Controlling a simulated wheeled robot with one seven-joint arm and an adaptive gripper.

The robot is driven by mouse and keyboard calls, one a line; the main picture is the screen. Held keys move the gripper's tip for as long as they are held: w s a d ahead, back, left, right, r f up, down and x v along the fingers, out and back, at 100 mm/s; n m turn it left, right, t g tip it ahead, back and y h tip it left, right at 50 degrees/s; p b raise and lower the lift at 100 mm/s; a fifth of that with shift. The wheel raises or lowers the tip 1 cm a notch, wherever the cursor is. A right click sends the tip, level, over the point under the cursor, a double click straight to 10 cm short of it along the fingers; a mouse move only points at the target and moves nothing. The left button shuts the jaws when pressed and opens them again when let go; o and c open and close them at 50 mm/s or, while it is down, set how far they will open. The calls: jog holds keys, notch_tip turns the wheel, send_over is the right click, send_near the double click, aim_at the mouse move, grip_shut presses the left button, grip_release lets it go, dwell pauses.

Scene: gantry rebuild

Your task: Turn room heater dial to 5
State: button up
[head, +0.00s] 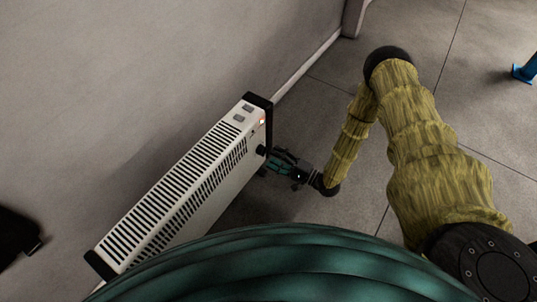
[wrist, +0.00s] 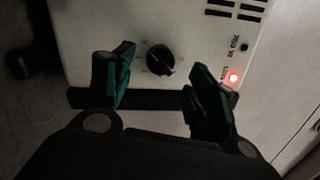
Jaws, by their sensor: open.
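The room heater (head: 185,180) is a long white box with black end caps and slotted vents, standing near the wall. Its dial (wrist: 160,60) is a round black knob with a light pointer line on the white panel in the wrist view. The marks around the dial are too small to read. A red light (wrist: 233,77) glows to the right of it.
The wall (head: 120,80) runs behind the heater. A blue object (head: 525,70) stands at the far right edge. A black object (head: 18,232) is at the left edge.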

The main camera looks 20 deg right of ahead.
jog(key=v, duration=0.7)
jog(key=shift+s+d, duration=0.15)
jog(key=shift+s, duration=0.15)
